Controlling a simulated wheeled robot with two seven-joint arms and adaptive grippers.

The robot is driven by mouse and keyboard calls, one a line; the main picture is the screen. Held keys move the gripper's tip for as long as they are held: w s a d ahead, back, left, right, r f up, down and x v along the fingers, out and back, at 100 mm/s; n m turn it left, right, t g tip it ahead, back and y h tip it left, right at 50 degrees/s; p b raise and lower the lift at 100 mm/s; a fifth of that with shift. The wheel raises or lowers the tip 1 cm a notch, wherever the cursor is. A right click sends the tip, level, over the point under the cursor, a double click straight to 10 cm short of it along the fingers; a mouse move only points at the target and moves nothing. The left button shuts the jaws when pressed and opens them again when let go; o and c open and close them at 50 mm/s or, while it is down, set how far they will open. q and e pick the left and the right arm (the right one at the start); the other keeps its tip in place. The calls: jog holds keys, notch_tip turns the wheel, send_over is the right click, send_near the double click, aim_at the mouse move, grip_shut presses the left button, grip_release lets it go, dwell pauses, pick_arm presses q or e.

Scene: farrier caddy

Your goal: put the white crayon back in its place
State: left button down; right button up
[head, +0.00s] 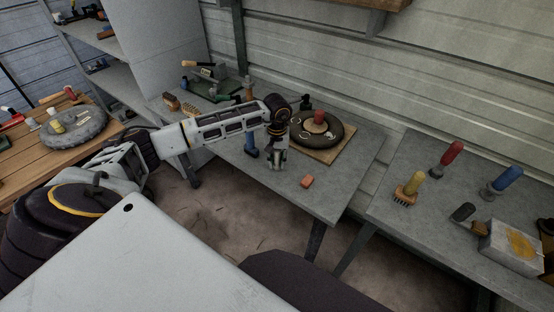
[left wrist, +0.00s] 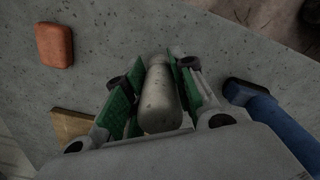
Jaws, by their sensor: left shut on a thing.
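The white crayon (left wrist: 160,97), a pale grey-white rounded stick, is between the green-padded fingers of my left gripper (left wrist: 156,90) in the left wrist view. The fingers are shut on it. In the head view my left gripper (head: 277,158) points down over the grey table, in front of the dark round caddy (head: 340,127). I cannot tell whether the crayon touches the table. The caddy sits on a wooden board (head: 328,156) and has a red piece in its middle. My right gripper is not in view.
A red-orange block (head: 307,182) lies right of the gripper; it also shows in the left wrist view (left wrist: 54,45). A blue handle (head: 251,145) is close on the left. Brushes and tools stand on the right table (head: 420,216). The near right tabletop is clear.

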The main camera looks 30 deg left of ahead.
pick_arm(q)
jog(key=shift+f, duration=0.3)
dwell(0.4)
jog(key=c, duration=1.1)
grip_release()
jog(key=shift+r, duration=6)
